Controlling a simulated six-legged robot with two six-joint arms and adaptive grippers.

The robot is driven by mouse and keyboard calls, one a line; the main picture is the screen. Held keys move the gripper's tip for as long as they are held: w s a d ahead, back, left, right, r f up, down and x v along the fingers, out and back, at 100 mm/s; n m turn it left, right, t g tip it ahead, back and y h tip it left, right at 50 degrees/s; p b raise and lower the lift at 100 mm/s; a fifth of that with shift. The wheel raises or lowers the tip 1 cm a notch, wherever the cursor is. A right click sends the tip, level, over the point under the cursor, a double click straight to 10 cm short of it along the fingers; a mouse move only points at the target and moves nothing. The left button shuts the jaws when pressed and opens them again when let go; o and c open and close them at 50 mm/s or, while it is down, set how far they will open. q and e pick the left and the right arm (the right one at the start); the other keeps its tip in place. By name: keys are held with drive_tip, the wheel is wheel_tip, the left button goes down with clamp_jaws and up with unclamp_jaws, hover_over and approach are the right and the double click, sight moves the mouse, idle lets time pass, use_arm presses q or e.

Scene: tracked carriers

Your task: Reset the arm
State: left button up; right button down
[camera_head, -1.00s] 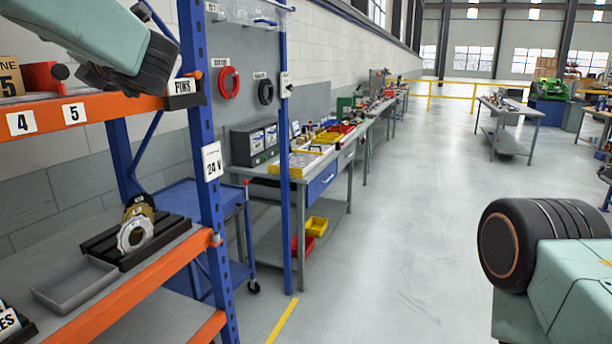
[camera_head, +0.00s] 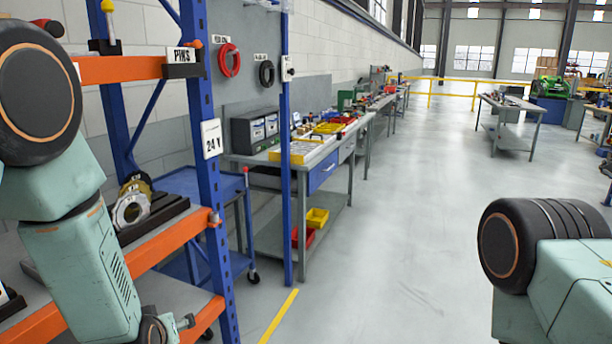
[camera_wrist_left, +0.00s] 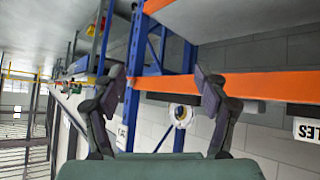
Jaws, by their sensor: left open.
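My left arm stands at the left of the head view, in front of the rack, its gripper outside that view. In the left wrist view my left gripper (camera_wrist_left: 163,90) is open, its two dark fingers wide apart with nothing between them. Beyond the fingers are the orange beams and blue post of the rack (camera_wrist_left: 255,85) and a round ring-like part (camera_wrist_left: 181,115), all tilted in this view. My right arm shows at the lower right of the head view; the right gripper is out of sight.
A blue cart (camera_head: 190,182) and a long workbench (camera_head: 325,165) stand beyond. The floor (camera_head: 420,220) in the middle is clear.

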use_arm(q)
drive_tip(key=s+d+f+m+g+h+b, duration=0.1)
drive_tip(key=s+f+g+b, duration=0.3)
drive_tip(key=s+f, duration=0.9)
drive_tip(key=s+d+f+m+g+h+b, duration=0.1)
drive_tip(key=s+d+f+m+g+b, duration=0.2)
drive_tip(key=s+f, duration=1)
drive_tip(key=s+g+b, duration=0.1)
drive_tip(key=s+g, duration=0.1)
drive_tip(key=s, duration=0.5)
drive_tip(key=shift+s+d+m+h, duration=0.15)
drive_tip(key=shift+s+m+h, duration=0.1)
drive_tip(key=shift+m+h, duration=0.15)
drive_tip(key=shift+f, duration=0.1)
